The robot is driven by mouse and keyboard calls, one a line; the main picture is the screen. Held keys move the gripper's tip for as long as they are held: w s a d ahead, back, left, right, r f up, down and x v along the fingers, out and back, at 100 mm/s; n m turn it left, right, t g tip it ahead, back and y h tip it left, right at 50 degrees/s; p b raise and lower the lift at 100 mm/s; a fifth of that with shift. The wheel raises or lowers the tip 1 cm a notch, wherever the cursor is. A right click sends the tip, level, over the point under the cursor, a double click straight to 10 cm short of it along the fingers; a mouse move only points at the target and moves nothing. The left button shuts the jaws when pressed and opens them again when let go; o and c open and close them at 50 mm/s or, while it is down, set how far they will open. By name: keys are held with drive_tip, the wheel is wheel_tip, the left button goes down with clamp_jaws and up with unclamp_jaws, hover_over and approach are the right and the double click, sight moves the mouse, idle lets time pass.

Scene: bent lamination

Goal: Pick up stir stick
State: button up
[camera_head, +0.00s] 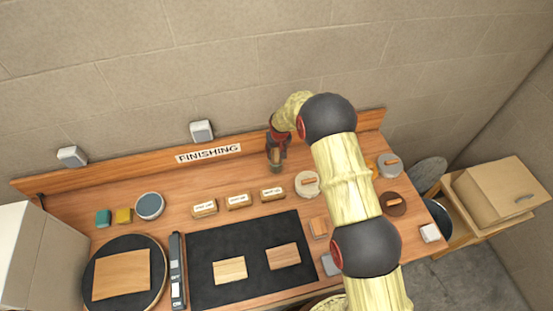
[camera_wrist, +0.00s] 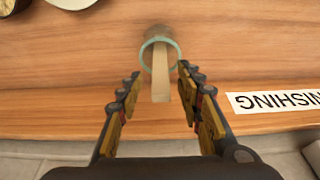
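The stir stick (camera_wrist: 161,78) is a flat pale wooden strip. It stands tilted in a small round jar (camera_wrist: 174,50) with a greenish rim, and its upper end points toward my gripper. My gripper (camera_wrist: 159,84) is open, with one finger on each side of the stick and a gap on both sides. In the head view, my gripper (camera_head: 277,147) is at the back of the bench, just over the jar (camera_head: 275,165). The stick is hard to make out there.
A "FINISHING" sign (camera_head: 208,153) is on the back board left of the gripper. Labelled wooden blocks (camera_head: 238,201) stand in front of it, behind a black mat (camera_head: 243,250). A round pale lid (camera_head: 302,190) lies right of them. The brick wall is close behind.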

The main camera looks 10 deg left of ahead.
drive_tip(key=shift+p+x, duration=0.3)
drive_tip(key=shift+x, duration=1)
drive_tip(key=shift+c, duration=0.8)
drive_tip(key=c, duration=0.7)
clamp_jaws()
